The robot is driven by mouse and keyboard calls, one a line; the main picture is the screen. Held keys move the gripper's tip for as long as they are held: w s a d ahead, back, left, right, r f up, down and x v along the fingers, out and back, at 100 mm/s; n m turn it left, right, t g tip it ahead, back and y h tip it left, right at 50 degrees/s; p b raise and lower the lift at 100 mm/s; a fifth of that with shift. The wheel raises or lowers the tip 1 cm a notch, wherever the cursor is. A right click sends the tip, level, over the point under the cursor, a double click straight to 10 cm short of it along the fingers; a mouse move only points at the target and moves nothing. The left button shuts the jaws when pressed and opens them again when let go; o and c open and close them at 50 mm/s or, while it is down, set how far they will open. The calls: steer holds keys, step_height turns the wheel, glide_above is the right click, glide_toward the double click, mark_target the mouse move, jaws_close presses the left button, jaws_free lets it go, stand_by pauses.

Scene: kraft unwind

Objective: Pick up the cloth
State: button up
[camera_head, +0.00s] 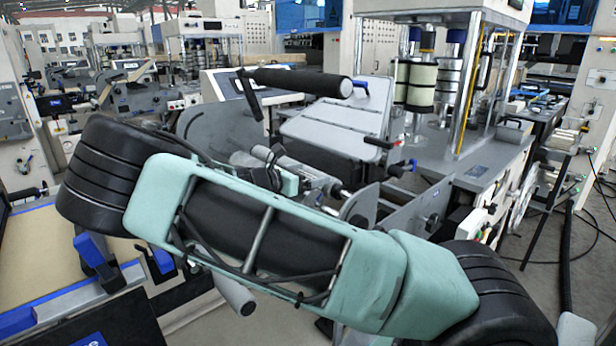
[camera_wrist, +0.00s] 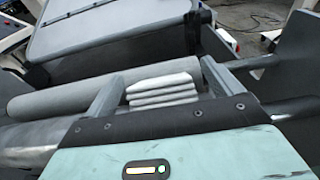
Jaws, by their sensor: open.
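A folded white-grey cloth (camera_wrist: 162,90) shows in the wrist view as a small stack of layers. My gripper (camera_wrist: 163,70) is open, with one finger on each side of the cloth in the picture. The near part of the cloth is hidden behind the gripper's dark front edge. I cannot tell whether the fingers touch it. In the head view I cannot make out the cloth or the fingers; my arm covers the middle of the picture.
In the wrist view, a grey roller (camera_wrist: 75,96) lies behind the cloth, with a large grey panel (camera_wrist: 120,35) beyond.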

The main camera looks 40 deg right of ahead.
steer(key=shift+d, duration=0.25)
steer(key=c, duration=1.1)
steer(key=shift+c, duration=0.2)
